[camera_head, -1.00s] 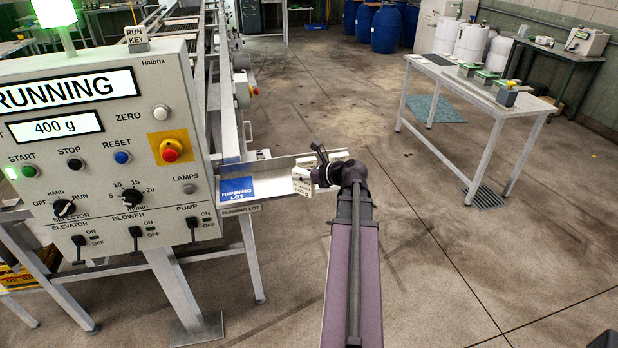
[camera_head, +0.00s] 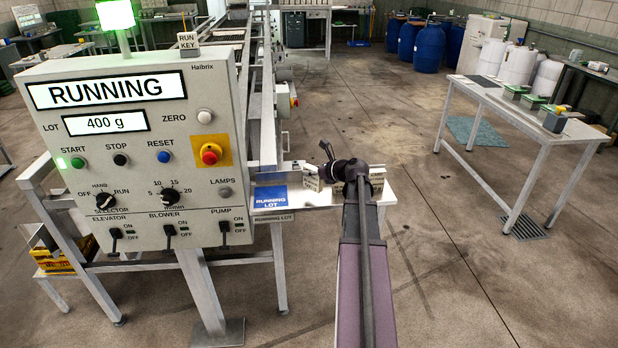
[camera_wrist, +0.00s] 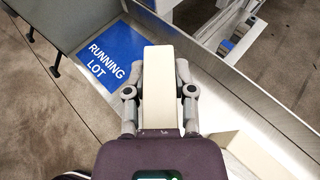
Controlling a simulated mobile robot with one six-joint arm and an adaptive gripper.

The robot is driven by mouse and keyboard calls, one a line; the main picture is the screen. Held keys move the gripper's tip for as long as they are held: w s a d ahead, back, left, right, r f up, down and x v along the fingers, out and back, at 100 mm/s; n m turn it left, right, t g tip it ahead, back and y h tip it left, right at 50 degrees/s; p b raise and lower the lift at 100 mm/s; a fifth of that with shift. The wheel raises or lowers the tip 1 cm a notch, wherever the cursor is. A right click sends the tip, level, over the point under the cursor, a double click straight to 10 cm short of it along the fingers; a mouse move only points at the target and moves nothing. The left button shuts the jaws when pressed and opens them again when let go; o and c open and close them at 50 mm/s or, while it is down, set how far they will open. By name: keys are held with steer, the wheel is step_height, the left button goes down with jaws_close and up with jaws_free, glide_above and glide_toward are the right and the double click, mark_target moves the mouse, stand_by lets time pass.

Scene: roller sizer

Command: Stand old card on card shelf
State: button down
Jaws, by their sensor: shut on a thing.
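My gripper (camera_head: 326,170) is shut on a cream card (camera_head: 312,184), a small block with dark print on its face too small to read. In the wrist view the card (camera_wrist: 159,85) sits between the two fingers, over the pale shelf (camera_wrist: 110,122). In the head view the card shelf (camera_head: 328,197) is a narrow ledge beside the control panel. I cannot tell whether the held card touches the ledge. Another cream block (camera_wrist: 250,155) is on the shelf at the lower right of the wrist view; in the head view my gripper mostly hides it.
A blue RUNNING LOT patch (camera_head: 270,199) marks the shelf's left part; bare shelf lies between it and the held card. A metal lip (camera_wrist: 200,60) runs along the back. The control panel (camera_head: 135,150) stands close on the left. The floor towards the white table (camera_head: 500,105) is open.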

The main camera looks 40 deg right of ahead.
mark_target(306, 177)
steer(key=shift+w, duration=0.6)
steer(key=shift+w+d+f, duration=0.1)
steer(key=shift+w, duration=0.35)
steer(key=shift+w+f+b, duration=0.25)
steer(key=shift+w+b, duration=0.05)
steer(key=shift+b, duration=0.05)
steer(key=shift+s+f+b, duration=0.1)
steer(key=shift+f+b, duration=1.4)
steer(key=shift+f, duration=0.05)
steer(key=shift+f, duration=0.1)
steer(key=shift+c, duration=2.2)
jaws_free()
steer(key=shift+r, duration=0.2)
